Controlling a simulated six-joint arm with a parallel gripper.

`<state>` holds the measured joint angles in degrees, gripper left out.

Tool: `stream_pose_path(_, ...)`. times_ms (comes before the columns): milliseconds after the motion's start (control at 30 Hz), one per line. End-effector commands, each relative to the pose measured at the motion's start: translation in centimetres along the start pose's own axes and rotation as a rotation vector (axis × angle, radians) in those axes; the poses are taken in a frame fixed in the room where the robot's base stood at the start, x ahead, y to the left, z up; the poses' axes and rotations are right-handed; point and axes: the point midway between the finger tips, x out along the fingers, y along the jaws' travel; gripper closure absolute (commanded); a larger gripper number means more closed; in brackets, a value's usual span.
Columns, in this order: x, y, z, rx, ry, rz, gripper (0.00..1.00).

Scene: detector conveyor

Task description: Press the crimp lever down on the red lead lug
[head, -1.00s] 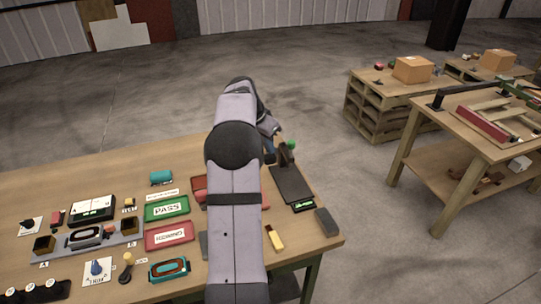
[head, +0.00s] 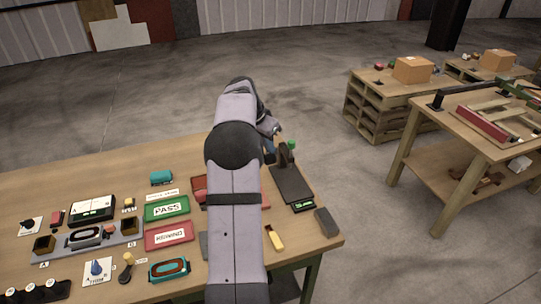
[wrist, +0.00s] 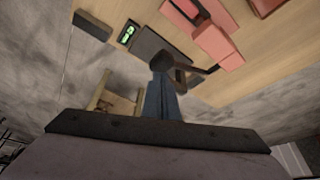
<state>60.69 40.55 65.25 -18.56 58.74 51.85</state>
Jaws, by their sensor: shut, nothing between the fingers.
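The crimp station has a dark base plate (head: 291,184) at the table's right end, with a dark upright part (head: 286,155) and a green knob (head: 291,145) at its far end. My gripper (wrist: 161,82) is shut and empty, its blue fingers showing in the wrist view. Their tips are at or just in front of a dark rounded part (wrist: 161,61) beside the plate (wrist: 158,44); I cannot tell whether they touch. In the head view my arm hides most of the gripper. I cannot make out the red lead lug for certain; red blocks (wrist: 213,40) lie nearby.
A small green-lit display (head: 304,206) and a dark block (head: 326,222) sit by the plate. A yellow-tipped piece (head: 275,240) lies nearer. Green PASS (head: 167,209) and red REWIND (head: 169,235) trays are left of my arm. Beyond the table's right edge is open floor.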

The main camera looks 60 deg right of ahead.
Motion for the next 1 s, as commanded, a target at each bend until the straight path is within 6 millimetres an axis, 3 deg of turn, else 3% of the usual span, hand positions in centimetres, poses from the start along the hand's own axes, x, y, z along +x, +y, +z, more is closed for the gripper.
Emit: stream_pose_path(1000, 3.8, -0.1, 1.6, 0.0, 0.0, -0.003, 1.0)
